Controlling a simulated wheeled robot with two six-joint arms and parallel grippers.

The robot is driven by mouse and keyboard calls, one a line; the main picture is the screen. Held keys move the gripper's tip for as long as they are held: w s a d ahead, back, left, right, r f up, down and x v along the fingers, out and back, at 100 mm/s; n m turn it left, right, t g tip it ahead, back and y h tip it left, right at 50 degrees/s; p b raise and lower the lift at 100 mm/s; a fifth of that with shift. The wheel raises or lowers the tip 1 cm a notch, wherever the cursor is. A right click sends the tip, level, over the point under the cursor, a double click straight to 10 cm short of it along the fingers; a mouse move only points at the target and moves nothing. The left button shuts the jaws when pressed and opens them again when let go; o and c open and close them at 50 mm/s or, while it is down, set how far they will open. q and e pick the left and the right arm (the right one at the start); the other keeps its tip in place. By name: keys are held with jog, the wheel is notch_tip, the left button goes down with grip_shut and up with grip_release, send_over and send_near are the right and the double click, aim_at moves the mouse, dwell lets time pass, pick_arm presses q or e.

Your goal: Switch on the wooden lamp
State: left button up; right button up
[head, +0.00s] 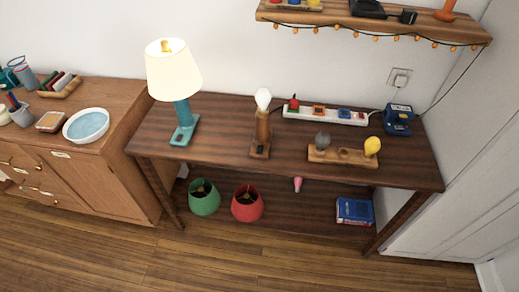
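The wooden lamp (261,132) stands upright near the middle of the dark wooden table (220,140). It has a square base with a small dark spot at its front, a wooden post and a bare white bulb (263,98) on top. It carries no shade. I cannot tell whether the bulb is lit. A white power strip (345,117) with several coloured pieces on it, one of them red, lies behind and to the right of the lamp. Neither of my grippers is in view.
A teal lamp (182,112) with a bright cream shade stands left. A wooden holder (325,155) with a grey and a yellow bulb lies right, near a blue device (398,119). Green (203,199) and red (247,205) shades sit below. A shelf (380,22) hangs above.

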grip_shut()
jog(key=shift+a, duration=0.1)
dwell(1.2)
